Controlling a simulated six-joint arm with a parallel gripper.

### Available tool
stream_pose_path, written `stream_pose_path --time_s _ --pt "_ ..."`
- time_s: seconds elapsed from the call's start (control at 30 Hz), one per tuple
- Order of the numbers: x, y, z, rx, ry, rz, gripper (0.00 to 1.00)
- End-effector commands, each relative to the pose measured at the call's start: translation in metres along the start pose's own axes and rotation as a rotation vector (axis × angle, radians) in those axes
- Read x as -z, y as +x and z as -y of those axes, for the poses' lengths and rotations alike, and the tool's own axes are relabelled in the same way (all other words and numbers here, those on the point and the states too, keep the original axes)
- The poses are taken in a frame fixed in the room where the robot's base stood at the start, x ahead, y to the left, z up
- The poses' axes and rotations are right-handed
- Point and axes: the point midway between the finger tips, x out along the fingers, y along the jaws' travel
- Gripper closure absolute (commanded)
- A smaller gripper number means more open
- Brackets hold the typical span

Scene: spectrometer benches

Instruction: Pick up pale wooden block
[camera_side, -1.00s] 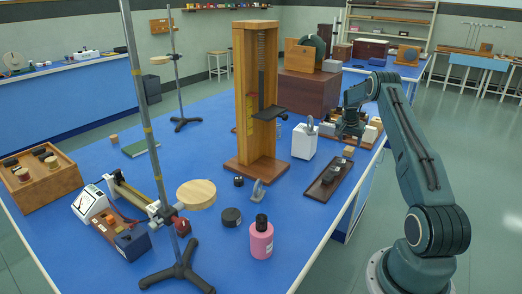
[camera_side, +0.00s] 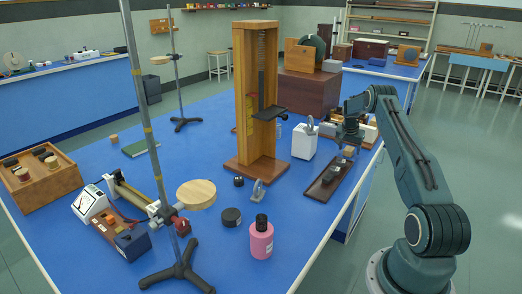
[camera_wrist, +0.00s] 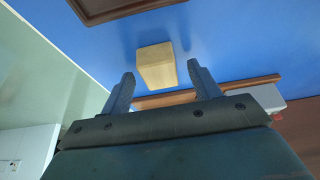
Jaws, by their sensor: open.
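The pale wooden block (camera_side: 348,151) is a small cube-like piece near the far end of a dark brown tray, right of centre in the side view. In the wrist view the block (camera_wrist: 157,66) sits on the blue table top, framed between the two fingertips. My gripper (camera_wrist: 160,75) is open, with empty jaws; its fingers show either side of the block in the picture. In the side view my gripper (camera_side: 348,141) is just above the block, and partly hides the things behind it.
The dark brown tray (camera_side: 315,191) holds a dark object. A white container (camera_side: 303,143) stands left of the gripper, and the tall wooden stand (camera_side: 240,95) is further left. A reddish-brown strip (camera_wrist: 165,99) lies below the block in the wrist view. The table's right edge is close.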

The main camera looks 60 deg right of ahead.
Motion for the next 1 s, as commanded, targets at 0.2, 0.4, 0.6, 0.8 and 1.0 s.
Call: stream_pose_path --time_s 0.2,0.4,0.6,0.8,1.0 --pt "0.0 0.0 0.0 0.0 0.0 0.0 0.74" --pt "0.0 0.0 0.0 0.0 0.0 0.0 0.86" --pt "0.001 -0.002 0.0 0.0 0.0 -0.001 0.86" --pt "0.005 -0.011 0.0 0.001 0.001 -0.002 0.86" --pt "0.015 -0.035 0.0 0.001 0.002 -0.004 0.86"
